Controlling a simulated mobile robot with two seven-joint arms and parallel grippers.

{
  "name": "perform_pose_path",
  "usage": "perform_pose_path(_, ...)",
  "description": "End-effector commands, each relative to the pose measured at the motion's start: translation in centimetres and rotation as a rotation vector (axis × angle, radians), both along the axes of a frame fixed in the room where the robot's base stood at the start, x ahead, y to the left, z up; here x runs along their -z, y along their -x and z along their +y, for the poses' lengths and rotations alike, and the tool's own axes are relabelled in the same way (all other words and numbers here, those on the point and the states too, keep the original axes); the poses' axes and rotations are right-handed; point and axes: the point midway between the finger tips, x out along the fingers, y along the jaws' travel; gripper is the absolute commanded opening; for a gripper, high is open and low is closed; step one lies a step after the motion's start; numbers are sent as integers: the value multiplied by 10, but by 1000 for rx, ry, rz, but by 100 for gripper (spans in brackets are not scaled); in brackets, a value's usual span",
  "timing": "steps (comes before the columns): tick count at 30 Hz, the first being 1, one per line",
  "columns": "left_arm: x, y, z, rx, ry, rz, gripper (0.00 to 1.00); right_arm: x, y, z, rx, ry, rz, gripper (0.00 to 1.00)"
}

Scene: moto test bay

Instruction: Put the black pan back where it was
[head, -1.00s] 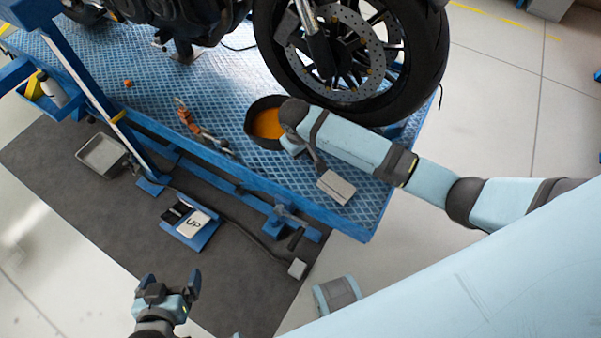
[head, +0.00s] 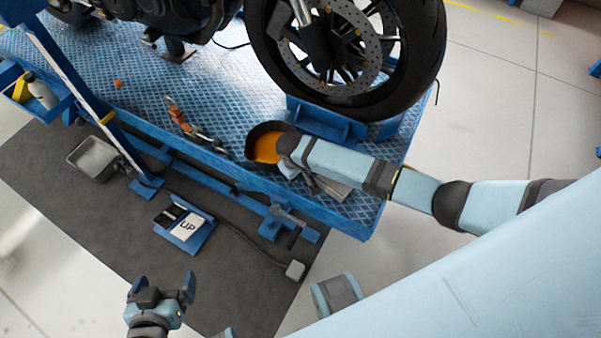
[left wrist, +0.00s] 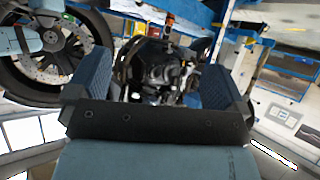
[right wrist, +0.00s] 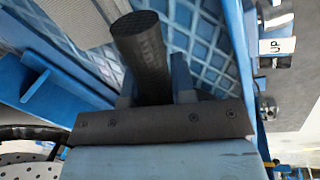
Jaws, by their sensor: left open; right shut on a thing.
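The black pan (head: 251,144) has an orange inside and shows in the head view over the front part of the blue platform, left of my right gripper. Whether it touches the platform is hard to tell. My right gripper (head: 303,172) is shut on the pan's handle. In the right wrist view the black handle (right wrist: 142,50) sticks out beyond the fingers of my right gripper (right wrist: 152,92); the pan's bowl is out of that view. My left gripper (head: 166,284) is open and empty over the floor at the lower left. Its spread fingers (left wrist: 148,78) show in the left wrist view.
A motorcycle wheel (head: 418,62) with a blue chock (head: 318,121) stands behind the pan. A grey flat block (head: 337,189) lies near the platform's front corner. An orange-handled tool (head: 178,117) lies left of the pan. A grey tray (head: 92,157) is by the platform.

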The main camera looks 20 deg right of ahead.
Motion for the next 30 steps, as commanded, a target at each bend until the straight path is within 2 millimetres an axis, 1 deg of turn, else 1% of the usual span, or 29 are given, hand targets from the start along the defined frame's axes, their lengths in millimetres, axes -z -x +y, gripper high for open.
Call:
perform_pose_path(2,-2,0,0,-1,2,-4,98,-1,0,0,0,0,-1,0)
perform_pose_path(3,-3,0,0,-1,2,-5,98,0,1,0,-1,1,2,30)
perform_pose_path(5,-4,-1,0,-1,3,-5,98,0,1,0,-1,1,2,44)
perform_pose_path(6,-4,-1,0,-1,3,-5,98,0,1,0,-1,1,2,49)
perform_pose_path(14,-3,0,0,-1,2,-4,98,-1,1,0,0,-1,1,49)
perform_pose_path(17,-3,0,0,-1,1,0,98,-9,1,2,-1,-1,0,49)
perform_pose_path(20,-5,1,0,-1,-2,6,98,-24,1,4,0,-2,0,49)
perform_pose_path(27,-11,2,2,-6,0,16,98,-75,4,14,-1,-2,-1,49)
perform_pose_path(30,-12,2,2,-8,3,22,98,-93,5,17,-1,-2,-1,49)
